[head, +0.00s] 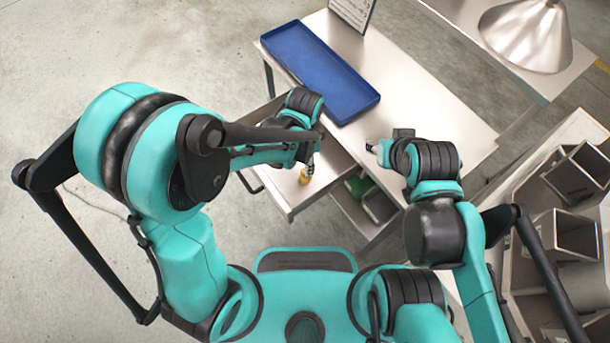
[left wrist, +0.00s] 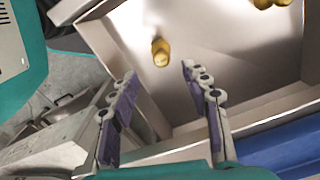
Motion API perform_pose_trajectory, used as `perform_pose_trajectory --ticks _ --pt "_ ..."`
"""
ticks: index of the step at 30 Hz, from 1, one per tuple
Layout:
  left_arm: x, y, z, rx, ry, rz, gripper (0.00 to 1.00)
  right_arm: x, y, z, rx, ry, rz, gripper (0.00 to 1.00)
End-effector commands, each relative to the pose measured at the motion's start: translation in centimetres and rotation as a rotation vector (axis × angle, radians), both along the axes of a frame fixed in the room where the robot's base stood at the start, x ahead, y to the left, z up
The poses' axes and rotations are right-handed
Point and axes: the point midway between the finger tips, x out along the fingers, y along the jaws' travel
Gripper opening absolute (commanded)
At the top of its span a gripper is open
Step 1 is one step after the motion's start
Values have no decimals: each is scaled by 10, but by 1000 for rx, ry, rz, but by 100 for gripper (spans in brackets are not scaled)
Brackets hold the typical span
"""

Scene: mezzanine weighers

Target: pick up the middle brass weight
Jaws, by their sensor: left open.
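An open metal drawer (head: 279,192) holds brass weights. In the head view one brass weight (head: 304,176) shows just below my left gripper (head: 310,163); my arm hides much of the drawer. In the left wrist view one brass weight (left wrist: 161,52) stands alone on the drawer floor (left wrist: 225,65), near the left wall. More brass (left wrist: 270,3) is cut off at the top right edge, so I cannot tell which weight is the middle one. My left gripper (left wrist: 159,72) is open and empty, its fingers apart with the lone weight beyond the tips. My right gripper (head: 373,147) is over the table, its jaws unclear.
A blue tray (head: 372,99) lies on the metal table (head: 430,110) behind the drawer. A sign (head: 352,12) stands at the back. A second opening below holds a green item (head: 358,185). Metal bins (head: 580,175) stand at the right, and a metal cone (head: 525,35) at the back right.

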Motion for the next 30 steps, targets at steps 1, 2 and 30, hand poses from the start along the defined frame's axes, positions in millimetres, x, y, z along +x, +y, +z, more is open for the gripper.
perform_pose_trajectory --ticks 1,2,30 --pt "0 -1 -6 2 3 -7 47 0 0 -2 0 0 0 39" --pt "0 -1 -9 2 4 -9 47 0 0 -4 0 0 0 39" --pt "3 -1 -78 1 3 -4 10 0 0 -39 0 0 0 39"
